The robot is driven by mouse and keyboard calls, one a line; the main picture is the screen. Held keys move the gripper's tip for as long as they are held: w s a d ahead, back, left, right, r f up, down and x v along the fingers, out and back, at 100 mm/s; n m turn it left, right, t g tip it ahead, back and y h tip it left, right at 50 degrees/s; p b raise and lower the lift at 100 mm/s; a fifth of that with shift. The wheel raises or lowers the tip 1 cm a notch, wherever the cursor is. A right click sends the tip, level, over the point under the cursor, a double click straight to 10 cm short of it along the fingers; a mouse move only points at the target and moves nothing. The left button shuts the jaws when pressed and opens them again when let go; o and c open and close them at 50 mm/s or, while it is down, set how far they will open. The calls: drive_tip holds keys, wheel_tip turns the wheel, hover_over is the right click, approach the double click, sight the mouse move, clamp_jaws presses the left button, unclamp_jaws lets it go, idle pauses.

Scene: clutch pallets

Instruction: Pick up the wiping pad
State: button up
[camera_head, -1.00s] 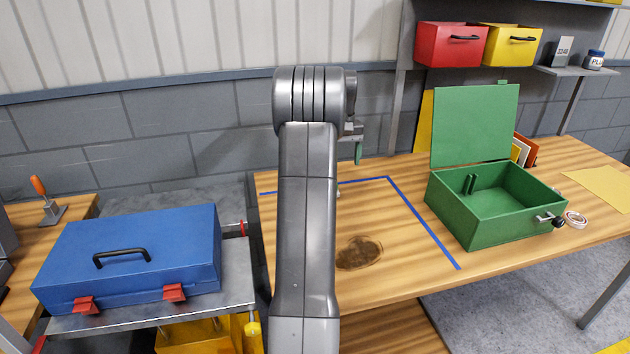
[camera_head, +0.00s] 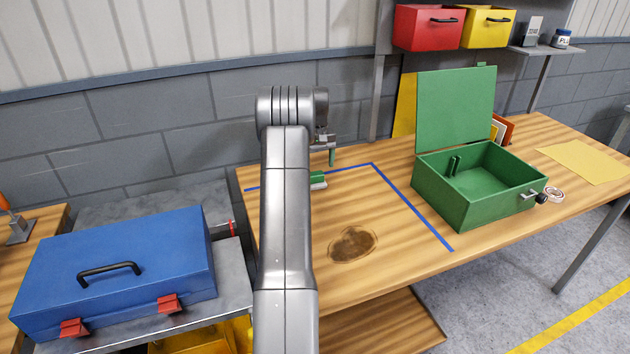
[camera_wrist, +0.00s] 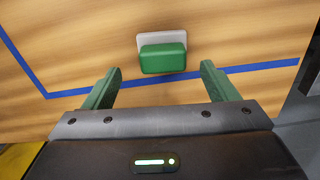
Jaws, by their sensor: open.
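The wiping pad (camera_wrist: 163,57) is a green block on a pale grey base. In the wrist view it lies on the wooden table near the blue tape line, centred ahead of my gripper (camera_wrist: 158,82). The two green fingers are spread wide, with the pad beyond their tips and nothing between them. In the head view part of the pad (camera_head: 317,180) shows just right of my arm, which hides the rest. One green finger of my gripper (camera_head: 332,157) shows above the table there.
An open green box (camera_head: 480,208) stands right of the taped area. A dark stain (camera_head: 352,245) marks the table (camera_head: 385,265). A blue toolbox (camera_head: 115,268) sits on a cart at left. The taped area around the stain is otherwise clear.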

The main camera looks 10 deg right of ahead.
sight(318, 182)
drive_tip(key=f, duration=0.2)
drive_tip(key=f+p, duration=0.1)
drive_tip(key=f, duration=0.2)
drive_tip(key=shift+w+a+f, duration=0.1)
drive_tip(key=shift+a, duration=0.1)
drive_tip(key=shift+c, duration=0.2)
drive_tip(key=c, duration=1)
